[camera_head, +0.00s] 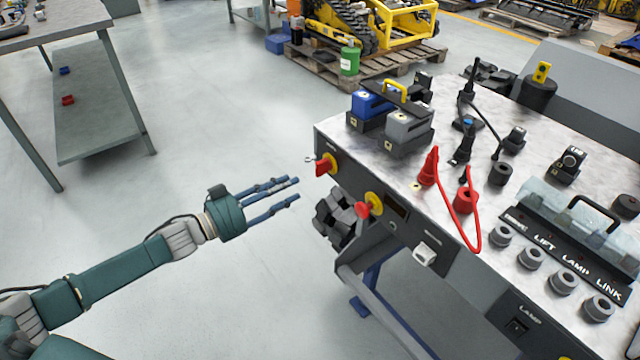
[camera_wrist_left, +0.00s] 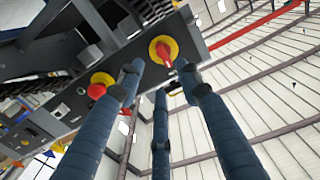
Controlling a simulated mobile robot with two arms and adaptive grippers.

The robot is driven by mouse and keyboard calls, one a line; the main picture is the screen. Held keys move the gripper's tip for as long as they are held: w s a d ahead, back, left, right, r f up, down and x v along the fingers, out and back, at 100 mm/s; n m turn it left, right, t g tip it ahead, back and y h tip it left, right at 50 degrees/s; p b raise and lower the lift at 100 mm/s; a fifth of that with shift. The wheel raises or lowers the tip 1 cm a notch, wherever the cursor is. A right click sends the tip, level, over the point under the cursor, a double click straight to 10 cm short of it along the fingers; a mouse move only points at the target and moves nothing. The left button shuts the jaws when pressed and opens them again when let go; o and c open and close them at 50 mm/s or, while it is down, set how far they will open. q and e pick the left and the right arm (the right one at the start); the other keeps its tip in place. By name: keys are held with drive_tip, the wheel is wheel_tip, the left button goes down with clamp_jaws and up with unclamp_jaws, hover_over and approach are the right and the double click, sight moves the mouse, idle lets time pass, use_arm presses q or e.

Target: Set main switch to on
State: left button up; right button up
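A red rotary handle on a yellow plate (camera_head: 326,165), which looks like the main switch, sits at the left end of the console's front panel. In the left wrist view the red handle on its yellow disc (camera_wrist_left: 163,50) shows just beyond my fingertips; its label is too small to read. My left gripper (camera_head: 288,191) is left of the switch, with its fingers spread, empty and pointing toward the panel, apart from it. It also shows in the left wrist view (camera_wrist_left: 160,80). My right gripper is not in view.
A red mushroom button on a yellow base (camera_head: 368,207) sits right of the switch. The console top (camera_head: 340,128) carries blue and grey blocks, red plugs with a looped red cable (camera_head: 477,240), and a clear cover. A workbench (camera_head: 75,15) stands at left. The floor between is clear.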

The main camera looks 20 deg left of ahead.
sight(317, 172)
use_arm(q)
drive_tip(key=x, duration=1)
drive_tip(key=shift+w+d+b, duration=0.1)
drive_tip(key=shift+w+b, duration=0.1)
drive_tip(key=shift+b, duration=0.1)
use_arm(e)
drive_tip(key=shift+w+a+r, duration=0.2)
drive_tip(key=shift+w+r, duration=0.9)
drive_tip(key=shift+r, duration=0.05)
use_arm(q)
clamp_jaws()
